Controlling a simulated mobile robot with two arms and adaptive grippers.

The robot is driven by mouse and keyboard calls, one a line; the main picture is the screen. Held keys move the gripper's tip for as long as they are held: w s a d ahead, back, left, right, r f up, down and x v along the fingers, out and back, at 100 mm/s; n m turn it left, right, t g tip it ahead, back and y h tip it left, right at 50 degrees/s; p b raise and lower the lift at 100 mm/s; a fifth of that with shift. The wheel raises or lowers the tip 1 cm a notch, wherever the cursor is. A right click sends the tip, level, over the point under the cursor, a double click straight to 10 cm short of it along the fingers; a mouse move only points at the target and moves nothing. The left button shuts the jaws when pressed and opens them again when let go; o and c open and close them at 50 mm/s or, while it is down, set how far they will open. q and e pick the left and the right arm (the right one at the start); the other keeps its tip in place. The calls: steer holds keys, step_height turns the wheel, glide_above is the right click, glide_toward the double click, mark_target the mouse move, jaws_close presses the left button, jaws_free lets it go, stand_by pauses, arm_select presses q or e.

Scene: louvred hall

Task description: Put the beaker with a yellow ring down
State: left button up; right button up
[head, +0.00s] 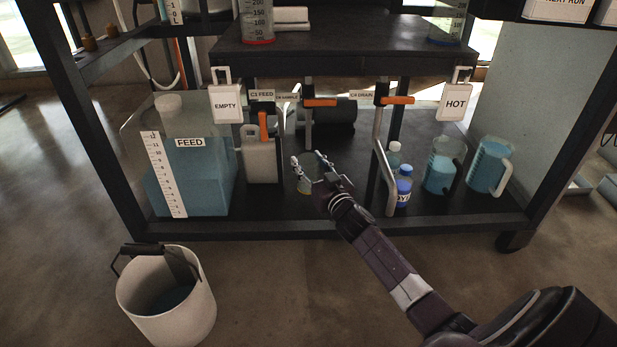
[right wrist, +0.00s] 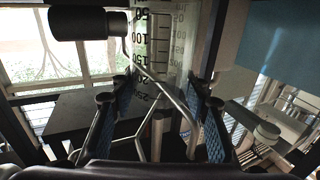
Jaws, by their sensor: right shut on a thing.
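The beaker with a yellow ring (head: 305,187) is small and clear in the head view, low over the lower shelf (head: 275,205) of the rack. My right gripper (head: 311,163) is shut on it, with a finger on each side. The arm and gripper partly cover the beaker. In the right wrist view the beaker's clear wall with dark scale marks (right wrist: 168,50) shows between and beyond the blue-padded fingers (right wrist: 160,112). I cannot tell whether its base touches the shelf. My left gripper is not in view.
On the lower shelf stand a blue FEED tank (head: 200,180), a white canister (head: 262,160), a blue-labelled bottle (head: 403,187) and jugs of blue liquid (head: 488,167). Valves with orange handles (head: 320,102) hang above. A white bucket (head: 190,310) stands on the floor.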

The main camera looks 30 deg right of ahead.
mark_target(313, 177)
step_height(313, 177, down, 4)
steer(key=shift+r+b, duration=0.25)
steer(key=shift+b, duration=1)
steer(key=shift+r, duration=0.1)
steer(key=o, duration=1.4)
steer(key=shift+c, duration=0.2)
